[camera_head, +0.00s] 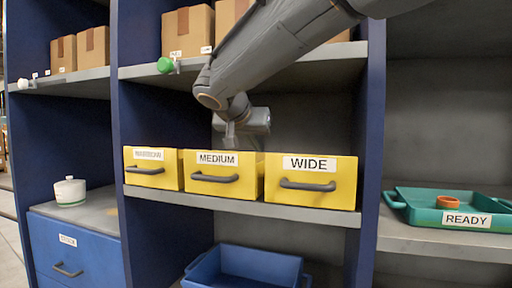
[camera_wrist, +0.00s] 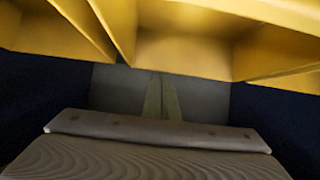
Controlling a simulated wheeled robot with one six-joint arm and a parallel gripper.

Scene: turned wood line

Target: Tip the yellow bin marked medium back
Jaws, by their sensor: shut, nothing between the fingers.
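The yellow bin marked medium (camera_head: 215,191) stands on the middle shelf between the narrow and wide bins. Its labelled front and dark handle face me, and it looks level. My gripper (camera_head: 230,143) points down just above its top edge. The fingers are shut and empty. In the wrist view the closed fingers (camera_wrist: 162,80) reach toward yellow bin walls (camera_wrist: 180,55) along the top. I cannot tell which of these walls is the medium bin's, nor whether the fingertips touch it.
The narrow bin (camera_head: 172,182) and wide bin (camera_head: 310,199) stand close on either side. Cardboard boxes (camera_head: 188,30) and a green object (camera_head: 165,65) are on the shelf above. A blue bin (camera_head: 245,262) is below. A teal tray (camera_head: 425,216) marked ready sits at right.

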